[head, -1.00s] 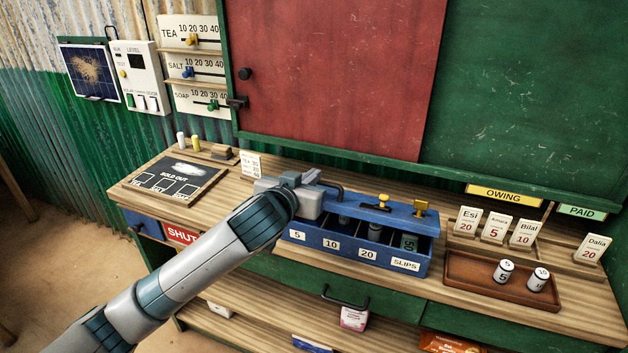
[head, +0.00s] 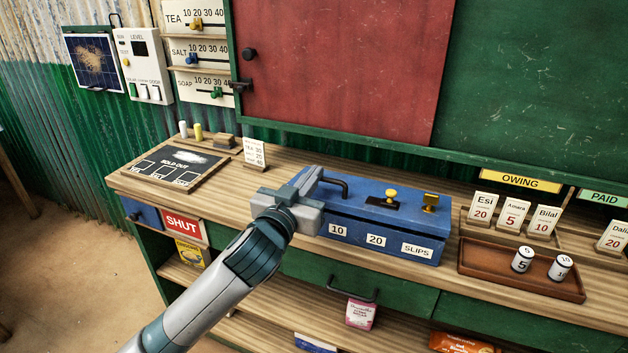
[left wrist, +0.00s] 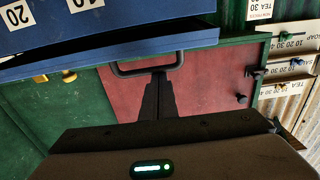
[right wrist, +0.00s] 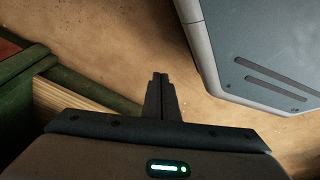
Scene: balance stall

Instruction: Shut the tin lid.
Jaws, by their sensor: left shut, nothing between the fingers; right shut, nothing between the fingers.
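The blue tin (head: 385,247) stands on the counter, with 10, 20 and SLIPS labels in view on its front. Its lid (head: 345,205) lies low over the box, and the compartments are hidden. In the left wrist view a dark gap shows between the lid (left wrist: 110,48) and the box, so I cannot tell whether it is fully down. My left gripper (head: 292,207) is at the tin's left end, covering that corner. Its shut, empty fingers (left wrist: 158,80) are close to the lid's dark handle (left wrist: 150,70); contact is unclear. My right gripper (right wrist: 160,80) is shut and empty, away from the tin.
A brown tray (head: 480,262) with two white cylinders sits right of the tin. Name cards (head: 513,214) stand behind it.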

